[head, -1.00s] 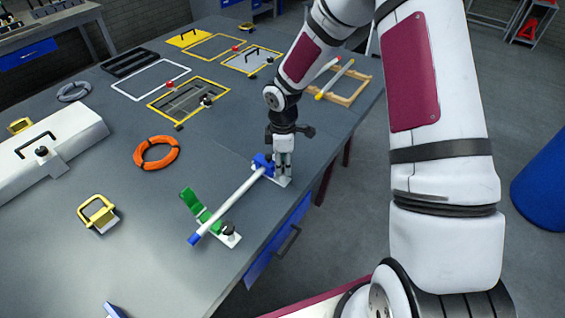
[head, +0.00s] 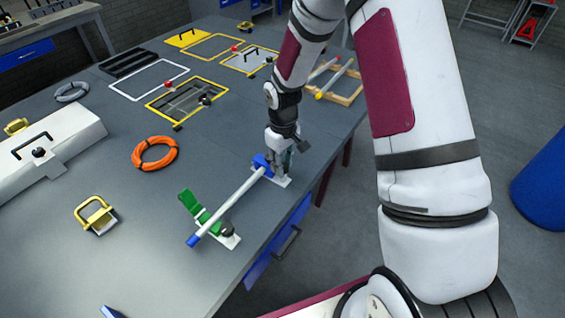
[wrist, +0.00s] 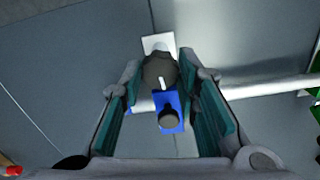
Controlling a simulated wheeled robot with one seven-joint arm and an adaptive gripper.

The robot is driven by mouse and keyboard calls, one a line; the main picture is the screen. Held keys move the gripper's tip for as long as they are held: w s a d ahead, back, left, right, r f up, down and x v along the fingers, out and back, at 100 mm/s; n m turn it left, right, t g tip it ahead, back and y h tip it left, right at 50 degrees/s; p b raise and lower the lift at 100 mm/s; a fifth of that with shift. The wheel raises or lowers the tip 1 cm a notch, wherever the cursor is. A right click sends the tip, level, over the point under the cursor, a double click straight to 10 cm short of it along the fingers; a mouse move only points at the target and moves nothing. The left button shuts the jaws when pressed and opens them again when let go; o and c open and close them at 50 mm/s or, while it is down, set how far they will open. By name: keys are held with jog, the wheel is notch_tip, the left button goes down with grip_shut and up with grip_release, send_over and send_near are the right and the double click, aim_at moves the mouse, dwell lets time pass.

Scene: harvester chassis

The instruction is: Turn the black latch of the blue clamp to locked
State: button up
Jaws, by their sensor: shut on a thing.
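The blue clamp (head: 262,162) sits on a white plate near the table's front edge, closed over one end of a white rod (head: 238,195). It also shows in the wrist view (wrist: 167,101), with a dark knob on its blue part. Its black latch (wrist: 157,68) is a round knob with a white mark pointing toward the blue part. My gripper (head: 279,165) is down at the clamp, tilted. In the wrist view my gripper (wrist: 160,74) has a fingertip on each side of the latch, shut on it.
A green clamp (head: 203,213) with its flap raised and a black knob (head: 227,230) stands under the rod's other end. An orange ring (head: 155,153), a yellow-handled block (head: 97,215) and a white case (head: 45,150) lie to the left. Table between them is clear.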

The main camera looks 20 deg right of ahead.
jog(key=shift+m, duration=0.6)
jog(key=o, duration=0.9)
jog(key=shift+c, duration=0.2)
jog(key=shift+r, duration=0.1)
notch_tip(320, 180, up, 12)
